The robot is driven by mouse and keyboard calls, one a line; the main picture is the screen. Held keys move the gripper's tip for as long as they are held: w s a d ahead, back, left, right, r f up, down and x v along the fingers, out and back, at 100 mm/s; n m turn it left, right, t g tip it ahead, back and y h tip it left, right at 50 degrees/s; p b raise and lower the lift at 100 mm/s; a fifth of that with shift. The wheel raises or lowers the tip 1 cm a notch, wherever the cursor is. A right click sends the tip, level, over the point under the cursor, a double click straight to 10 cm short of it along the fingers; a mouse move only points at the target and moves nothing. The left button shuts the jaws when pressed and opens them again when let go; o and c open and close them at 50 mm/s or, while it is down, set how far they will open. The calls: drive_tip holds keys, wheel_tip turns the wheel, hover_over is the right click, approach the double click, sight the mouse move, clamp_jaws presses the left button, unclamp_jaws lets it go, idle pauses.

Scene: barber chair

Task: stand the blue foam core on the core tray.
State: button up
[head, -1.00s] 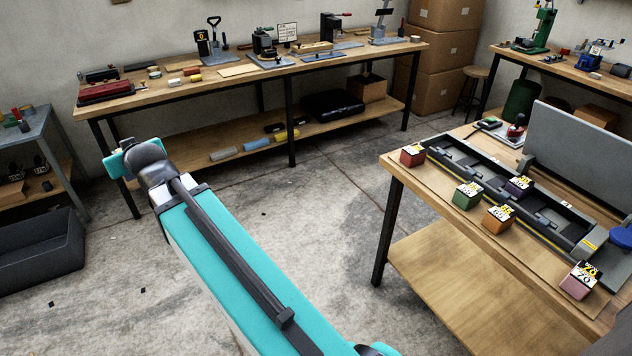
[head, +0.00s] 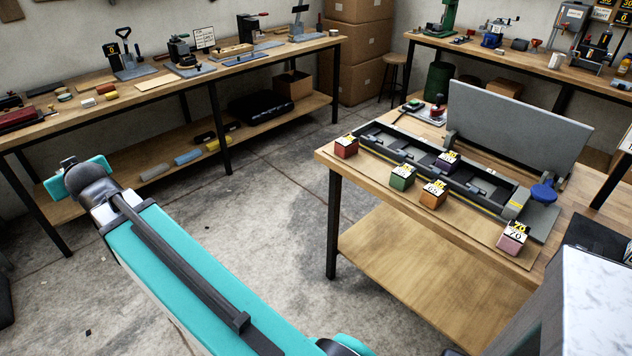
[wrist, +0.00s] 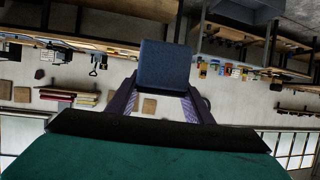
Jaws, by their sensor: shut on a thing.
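In the wrist view a dark blue block with a textured face, seemingly the blue foam core (wrist: 164,65), sits between the fingertips of my gripper (wrist: 163,88). My gripper is shut on it, with a finger showing below it on each side. In the head view my gripper and the held block are not visible; only my teal arm shows. I cannot tell for sure which thing is the core tray. A long grey tray with compartments (head: 512,207) lies on the right bench.
Labelled cubes, red (head: 346,146), green (head: 402,177), orange (head: 433,194) and pink (head: 512,237), stand along the right bench's front. An upright grey panel (head: 515,130) stands behind the tray. The left bench (head: 140,97) holds several tools.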

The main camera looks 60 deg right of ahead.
drive_tip(key=s+d+f+m+g+h+b, duration=0.1)
drive_tip(key=s+d+f+m+g+h, duration=0.3)
drive_tip(key=d, duration=1.1)
drive_tip(key=s+d+m+h, duration=0.25)
drive_tip(key=s+d, duration=0.25)
drive_tip(key=d, duration=0.9)
drive_tip(key=s+d+f+m+g+h+b, duration=0.1)
drive_tip(key=s+d+f+m+g+h, duration=0.3)
drive_tip(key=d, duration=1.1)
drive_tip(key=m+g+h+b, duration=0.1)
drive_tip(key=m+g+b, duration=0.1)
drive_tip(key=m+g, duration=0.7)
hover_over(371, 167)
drive_tip(key=shift+d+f, duration=0.2)
drive_tip(key=shift+f, duration=0.15)
drive_tip(key=shift+f+p, duration=0.15)
drive_tip(key=shift+p, duration=0.15)
drive_tip(key=shift+f+p, duration=0.55)
drive_tip(key=shift+f, duration=2.45)
drive_tip(key=shift+f+p, duration=0.45)
drive_tip(key=shift+f, duration=1.45)
